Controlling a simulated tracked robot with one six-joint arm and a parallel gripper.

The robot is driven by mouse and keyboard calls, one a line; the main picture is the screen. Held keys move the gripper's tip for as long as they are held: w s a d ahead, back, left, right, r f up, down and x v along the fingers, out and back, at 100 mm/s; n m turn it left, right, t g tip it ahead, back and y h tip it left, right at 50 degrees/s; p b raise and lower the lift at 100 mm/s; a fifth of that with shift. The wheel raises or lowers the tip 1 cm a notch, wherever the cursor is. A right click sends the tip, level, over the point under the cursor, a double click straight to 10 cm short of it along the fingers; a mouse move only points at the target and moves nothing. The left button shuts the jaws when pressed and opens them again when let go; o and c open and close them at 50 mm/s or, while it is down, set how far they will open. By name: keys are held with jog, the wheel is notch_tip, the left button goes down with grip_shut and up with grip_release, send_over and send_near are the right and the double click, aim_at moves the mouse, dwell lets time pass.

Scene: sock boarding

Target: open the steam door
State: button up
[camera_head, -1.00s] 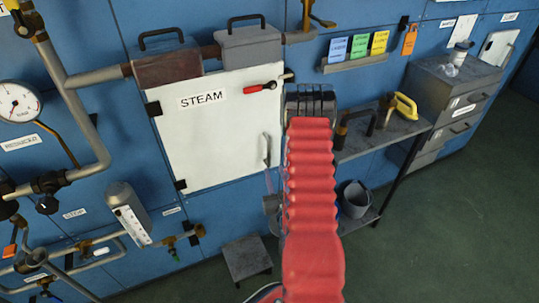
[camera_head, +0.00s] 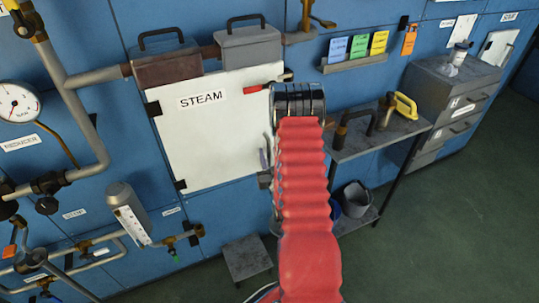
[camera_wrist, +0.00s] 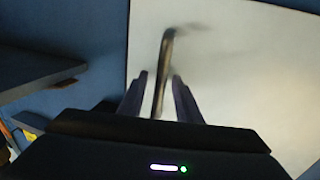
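The white steam door (camera_head: 215,135), labelled STEAM, is flush in the blue wall, with hinges on its left edge. A red-handled latch (camera_head: 258,89) lies across its upper right corner, partly behind my arm. The door's upright handle (camera_head: 265,158) is at the right edge, mostly hidden by my red-sleeved arm. In the wrist view the door (camera_wrist: 235,70) fills the right, and the dark handle bar (camera_wrist: 162,75) stands between my gripper's fingers (camera_wrist: 158,80). The fingers are apart, with a gap on each side of the bar. In the head view the fingers are hidden.
A shelf with irons (camera_head: 372,130) stands right of the door, with a bucket (camera_head: 355,200) below. A grey drawer cabinet (camera_head: 455,95) is further right. Pipes and a gauge (camera_head: 18,103) are at the left. A low stool (camera_head: 248,260) stands below the door. The floor at right is clear.

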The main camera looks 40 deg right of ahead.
jog(key=shift+c, duration=0.2)
grip_shut()
dwell(0.3)
jog(key=shift+s+d, duration=0.1)
jog(key=shift+d, duration=0.05)
